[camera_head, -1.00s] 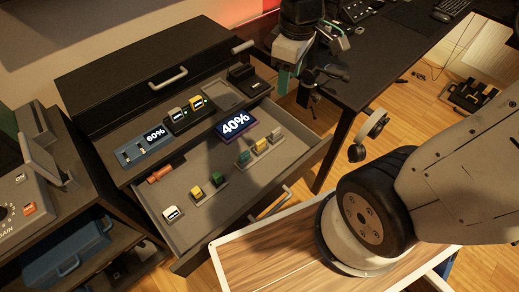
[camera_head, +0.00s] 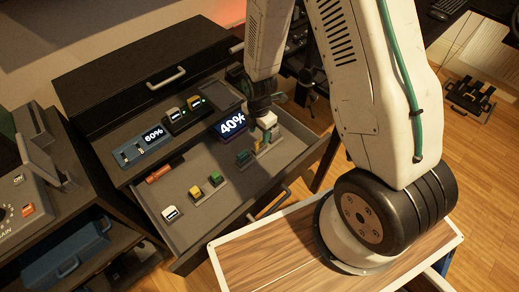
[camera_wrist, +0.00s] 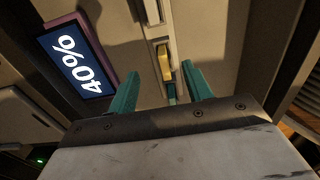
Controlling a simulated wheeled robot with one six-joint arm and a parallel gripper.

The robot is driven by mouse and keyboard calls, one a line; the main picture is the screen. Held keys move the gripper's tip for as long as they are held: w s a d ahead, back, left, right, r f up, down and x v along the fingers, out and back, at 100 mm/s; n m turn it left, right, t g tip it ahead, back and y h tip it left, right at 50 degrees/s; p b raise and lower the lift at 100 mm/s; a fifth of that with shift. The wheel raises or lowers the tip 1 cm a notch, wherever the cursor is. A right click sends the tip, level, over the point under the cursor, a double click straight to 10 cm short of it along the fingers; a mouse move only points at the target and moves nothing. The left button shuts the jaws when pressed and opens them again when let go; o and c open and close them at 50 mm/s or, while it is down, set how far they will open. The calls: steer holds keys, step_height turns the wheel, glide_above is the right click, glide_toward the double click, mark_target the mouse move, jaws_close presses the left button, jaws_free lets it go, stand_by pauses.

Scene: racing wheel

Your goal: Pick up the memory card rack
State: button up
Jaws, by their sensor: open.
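A small rack (camera_head: 262,150) with upright coloured memory cards stands in the open drawer, below the 40% display; my gripper (camera_head: 268,128) is over its right end and hides part of it. In the wrist view, my gripper (camera_wrist: 160,84) is open, its two teal fingers apart, with a yellow card (camera_wrist: 163,62) of the rack in line with the gap between them. Whether the fingers touch the rack cannot be told. A second rack (camera_head: 207,192) with yellow and green cards stands further left in the drawer.
The 40% display (camera_head: 232,123) is close to my gripper's left; it also shows in the wrist view (camera_wrist: 77,60).

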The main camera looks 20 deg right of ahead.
mark_target(259, 140)
steer(key=f, duration=0.6)
steer(key=shift+s+a+f, duration=0.1)
steer(key=shift+s+a, duration=0.05)
steer(key=shift+s, duration=0.15)
jaws_close()
